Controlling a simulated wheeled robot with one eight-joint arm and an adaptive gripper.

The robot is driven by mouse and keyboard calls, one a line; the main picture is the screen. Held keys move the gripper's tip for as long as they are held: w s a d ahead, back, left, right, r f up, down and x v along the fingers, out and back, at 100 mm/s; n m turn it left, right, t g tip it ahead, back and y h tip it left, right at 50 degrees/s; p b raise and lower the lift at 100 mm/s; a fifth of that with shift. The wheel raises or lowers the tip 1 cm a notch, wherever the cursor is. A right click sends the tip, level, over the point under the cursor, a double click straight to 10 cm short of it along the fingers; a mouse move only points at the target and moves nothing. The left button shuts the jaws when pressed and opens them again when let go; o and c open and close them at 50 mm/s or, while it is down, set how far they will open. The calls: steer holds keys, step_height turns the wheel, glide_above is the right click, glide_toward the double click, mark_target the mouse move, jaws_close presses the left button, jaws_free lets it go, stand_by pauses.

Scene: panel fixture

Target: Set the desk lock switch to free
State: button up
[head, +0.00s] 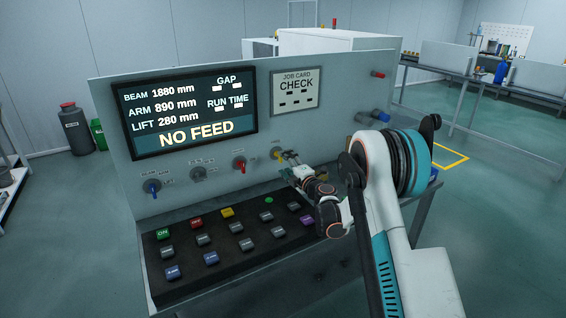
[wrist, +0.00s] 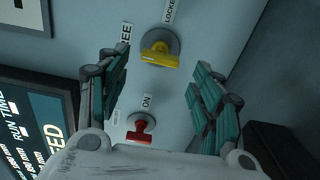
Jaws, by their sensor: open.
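The desk lock switch is the yellow-handled rotary switch (wrist: 160,54) on the grey panel. In the wrist view it lies beyond and between my fingers, with a label ending in "REE" to its left and a label beginning "LOCKE" above it. I cannot tell which label its handle points to. In the head view the yellow switch (head: 275,154) is at the right end of the switch row. My gripper (head: 289,158) is close in front of it; in the wrist view my gripper (wrist: 163,62) is open, with a teal-padded finger on each side and nothing held.
A red switch (wrist: 140,132) with an "ON" label is just below the yellow one in the wrist view. In the head view a blue switch (head: 152,187) is farther left. The display (head: 190,112) reads "NO FEED". A keypad of coloured buttons (head: 222,262) lies below my gripper.

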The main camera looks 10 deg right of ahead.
steer(key=v, duration=0.9)
steer(key=s+d+r+m+h, duration=0.2)
steer(key=r+m, duration=0.1)
steer(key=r, duration=0.3)
steer(key=s+d+r+m+t+h, duration=0.1)
steer(key=s+r+m+h, duration=0.2)
steer(key=r, duration=0.4)
steer(key=s+d+r+m+h, duration=0.1)
steer(key=d+r+m+h, duration=0.1)
steer(key=r+m, duration=0.3)
steer(key=s+d+r+m+g+h, duration=0.1)
steer(key=s+r+m+g+h, duration=0.3)
steer(key=s, duration=0.8)
steer(key=s+a+f+m+g+y, duration=0.1)
steer(key=s+a+f+m+g, duration=0.1)
steer(key=s, duration=0.8)
steer(key=s+a+f+m+g+y, duration=0.2)
steer(key=s+a+f, duration=0.2)
steer(key=s, duration=0.6)
steer(key=s+a+f+m+g+y, duration=0.2)
steer(key=s+f, duration=0.3)
steer(key=s, duration=0.5)
steer(key=shift+a+f+m+g, duration=0.25)
steer(key=shift+a+m+g, duration=0.25)
steer(key=shift+a, duration=0.4)
